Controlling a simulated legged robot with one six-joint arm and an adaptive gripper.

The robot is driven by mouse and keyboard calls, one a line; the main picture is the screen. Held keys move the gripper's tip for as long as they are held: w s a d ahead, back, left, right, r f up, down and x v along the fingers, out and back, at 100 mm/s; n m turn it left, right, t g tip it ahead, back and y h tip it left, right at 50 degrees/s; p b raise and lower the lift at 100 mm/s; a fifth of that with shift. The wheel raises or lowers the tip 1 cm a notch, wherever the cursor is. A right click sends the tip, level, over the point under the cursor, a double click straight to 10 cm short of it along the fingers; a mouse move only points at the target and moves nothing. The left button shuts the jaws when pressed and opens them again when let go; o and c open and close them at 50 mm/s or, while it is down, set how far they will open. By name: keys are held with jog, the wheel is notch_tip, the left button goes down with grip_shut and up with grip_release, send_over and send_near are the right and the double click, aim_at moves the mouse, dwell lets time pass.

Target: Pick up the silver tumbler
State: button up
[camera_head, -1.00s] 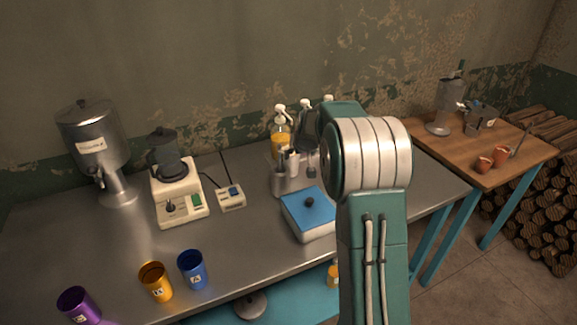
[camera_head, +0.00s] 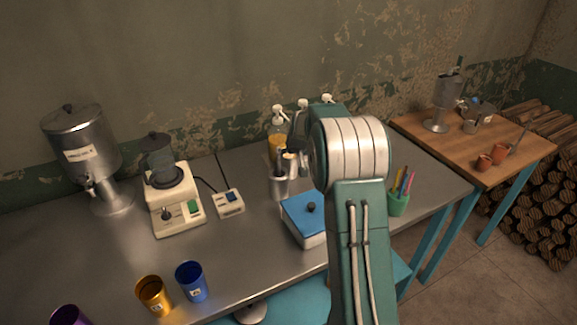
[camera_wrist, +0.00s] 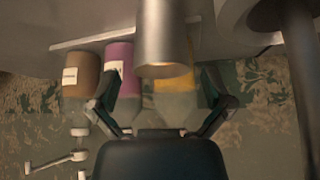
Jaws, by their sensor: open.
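The silver tumbler (camera_head: 279,186) stands upright on the steel table, left of the blue-lidded box, partly hidden behind dark gripper parts. In the wrist view, where the scene appears upside down, a plain silver cylinder (camera_wrist: 163,38), likely the tumbler, shows at top centre. My gripper (camera_wrist: 160,98) is open, its two dark fingers spread to either side below the cylinder's rim. I see no contact between fingers and cylinder. In the head view my arm hides most of the gripper.
Pump bottles (camera_head: 278,135) stand behind the tumbler. The blue-lidded box (camera_head: 304,216) and green pen cup (camera_head: 398,204) are nearby. A blender (camera_head: 172,195), dispenser (camera_head: 82,145), blue cup (camera_head: 191,282) and gold cup (camera_head: 153,296) are left. A large metal object (camera_wrist: 235,22) is close in the wrist view.

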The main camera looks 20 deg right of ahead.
jog(key=x, duration=0.5)
jog(key=c, duration=1.1)
jog(key=shift+c, duration=0.2)
jog(key=shift+r, duration=0.15)
